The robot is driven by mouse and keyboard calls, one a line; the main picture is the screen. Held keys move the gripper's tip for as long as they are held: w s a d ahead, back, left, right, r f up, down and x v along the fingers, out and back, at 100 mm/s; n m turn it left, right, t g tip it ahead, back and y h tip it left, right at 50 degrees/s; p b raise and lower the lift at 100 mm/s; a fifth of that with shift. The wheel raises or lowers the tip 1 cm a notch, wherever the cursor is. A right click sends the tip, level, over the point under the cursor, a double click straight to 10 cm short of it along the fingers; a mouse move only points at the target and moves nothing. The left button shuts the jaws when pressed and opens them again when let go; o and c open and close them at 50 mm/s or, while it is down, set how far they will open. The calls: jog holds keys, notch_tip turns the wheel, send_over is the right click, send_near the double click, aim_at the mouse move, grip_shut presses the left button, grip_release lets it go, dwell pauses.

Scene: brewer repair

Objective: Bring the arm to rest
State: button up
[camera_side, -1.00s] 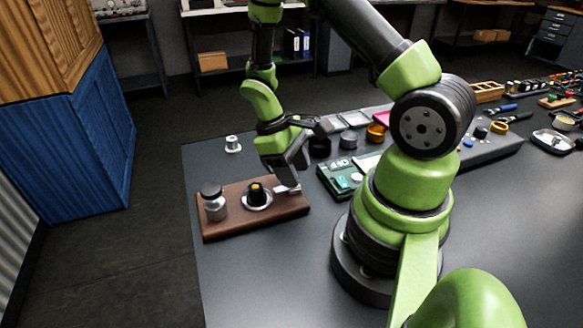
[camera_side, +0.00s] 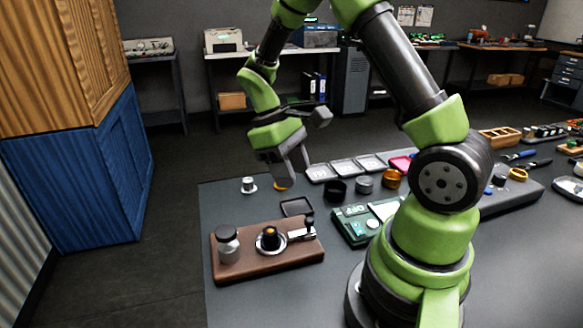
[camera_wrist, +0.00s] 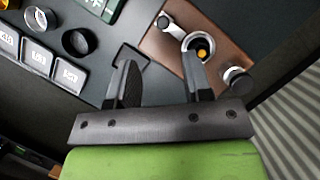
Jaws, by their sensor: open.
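My gripper (camera_side: 292,178) hangs in the air above the far left part of the table, raised over the wooden board. In the wrist view my gripper (camera_wrist: 160,75) has its two fingers spread with nothing between them. The brown wooden board (camera_side: 265,265) lies on the grey table (camera_side: 235,305). On the board are a silver jar with a dark lid (camera_side: 228,245), a round metal piece with a black and yellow centre (camera_side: 270,238) and a silver lever part with a black knob (camera_side: 302,233). The round piece also shows in the wrist view (camera_wrist: 203,47).
Behind the board stand a small white spool (camera_side: 248,185), a dark square frame (camera_side: 296,207), labelled trays (camera_side: 345,167), a black cup (camera_side: 336,190), a grey cup (camera_side: 364,184) and an orange cup (camera_side: 390,178). A green scale (camera_side: 356,224) lies to the right.

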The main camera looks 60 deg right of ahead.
jog(key=s+a+r+m+t, duration=0.1)
jog(key=s+a+r+t, duration=0.2)
jog(key=r+t, duration=0.1)
jog(key=s+a+r+m+t+y, duration=0.1)
jog(key=s+a+r+t, duration=0.2)
jog(key=r, duration=0.4)
jog(key=s+a+r+m+t+y, duration=0.1)
jog(key=s+a+r+m+t, duration=0.1)
jog(key=s+a+r+t, duration=0.1)
notch_tip(320, 180, up, 3)
jog(key=shift+s+a+f+t, duration=0.1)
jog(key=shift+s+a+t, duration=0.05)
jog(key=shift+a+t, duration=0.65)
